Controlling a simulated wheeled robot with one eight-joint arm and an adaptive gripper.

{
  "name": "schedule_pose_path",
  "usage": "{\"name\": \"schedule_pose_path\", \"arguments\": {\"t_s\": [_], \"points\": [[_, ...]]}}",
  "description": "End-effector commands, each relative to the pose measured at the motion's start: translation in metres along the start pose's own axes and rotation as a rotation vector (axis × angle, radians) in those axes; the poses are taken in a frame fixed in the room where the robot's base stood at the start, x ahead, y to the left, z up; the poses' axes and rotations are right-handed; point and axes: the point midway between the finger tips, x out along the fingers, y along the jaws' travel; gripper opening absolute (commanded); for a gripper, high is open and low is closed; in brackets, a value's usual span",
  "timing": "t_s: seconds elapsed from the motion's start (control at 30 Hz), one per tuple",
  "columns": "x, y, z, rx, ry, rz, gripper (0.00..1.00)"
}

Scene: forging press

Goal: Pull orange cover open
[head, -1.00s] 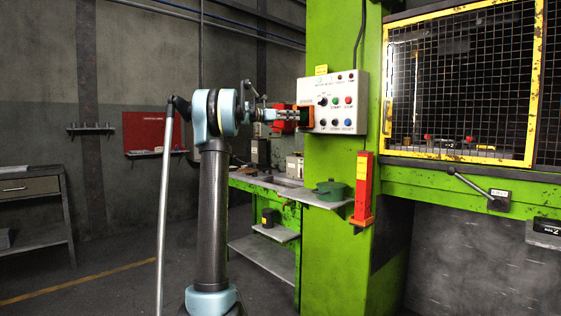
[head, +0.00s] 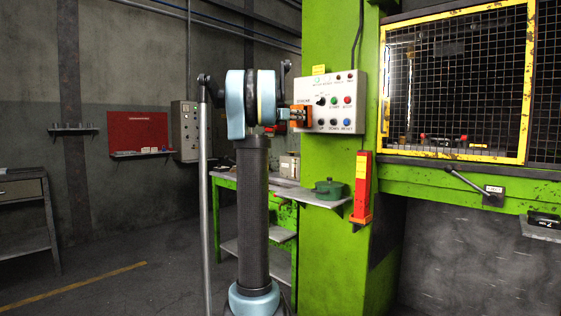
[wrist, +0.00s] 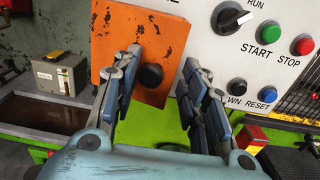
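The orange cover (wrist: 125,40), scuffed and with a black knob (wrist: 151,77), is at the left of the white control panel in the wrist view. It also shows in the head view (head: 306,113), partly behind my gripper (head: 291,115). In the wrist view my gripper (wrist: 163,60) is open, with the knob visible between its fingers. The left finger overlaps the cover; the right finger is beyond its right edge. I cannot tell whether the fingers touch the knob. I cannot clearly tell whether the cover is ajar.
The white control panel (head: 346,103) has a black rotary switch and coloured buttons close to the right finger. A green press column (head: 335,240) carries it. A red-orange upright part (head: 362,185) is mounted below. A workbench (head: 225,180) stands behind my arm.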

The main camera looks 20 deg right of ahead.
Motion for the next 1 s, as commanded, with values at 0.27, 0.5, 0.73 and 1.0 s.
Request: {"name": "schedule_pose_path", "arguments": {"t_s": [0.27, 0.5, 0.73, 1.0], "points": [[-0.045, 0.001, 0.000, 0.000, 0.000, 0.002, 0.40], [-0.083, 0.001, 0.000, 0.000, 0.000, 0.002, 0.40], [-0.120, 0.002, 0.000, 0.000, 0.000, 0.002, 0.40], [-0.162, 0.000, 0.000, 0.000, 0.000, 0.000, 0.40]]}}
